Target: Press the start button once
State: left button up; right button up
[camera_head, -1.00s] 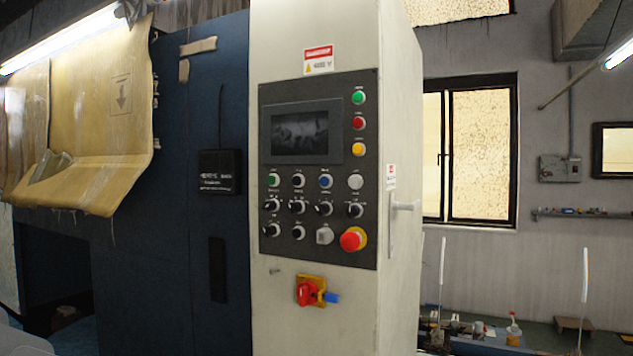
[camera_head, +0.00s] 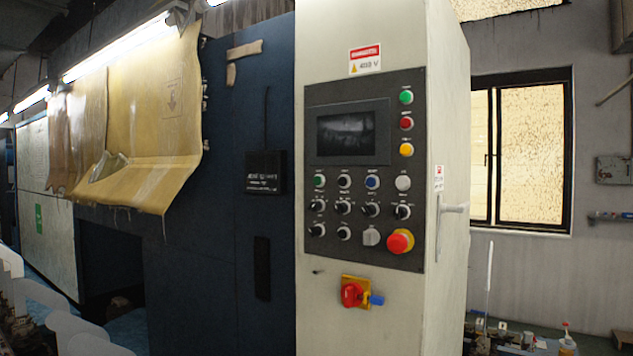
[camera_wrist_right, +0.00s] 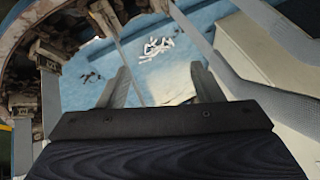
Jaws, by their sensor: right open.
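A control panel (camera_head: 340,177) with a dark face is set in a light grey cabinet (camera_head: 445,100) in the head view. A green button (camera_head: 406,97) sits at its top right, above a red button (camera_head: 407,123) and a yellow one (camera_head: 406,150). Another green button (camera_head: 319,181) is at the left of the row under the screen (camera_head: 346,135). I cannot read which label says start. My right gripper (camera_wrist_right: 163,83) shows in the right wrist view, its two fingers apart with nothing between them, away from the panel. My left gripper is not in view.
A red emergency knob (camera_head: 399,241) sticks out at the panel's lower right. A red rotary switch (camera_head: 352,294) and a door handle (camera_head: 454,209) also protrude. Yellow sheeting (camera_head: 150,110) hangs at left. White pieces (camera_wrist_right: 158,46) lie on the blue floor (camera_wrist_right: 185,70).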

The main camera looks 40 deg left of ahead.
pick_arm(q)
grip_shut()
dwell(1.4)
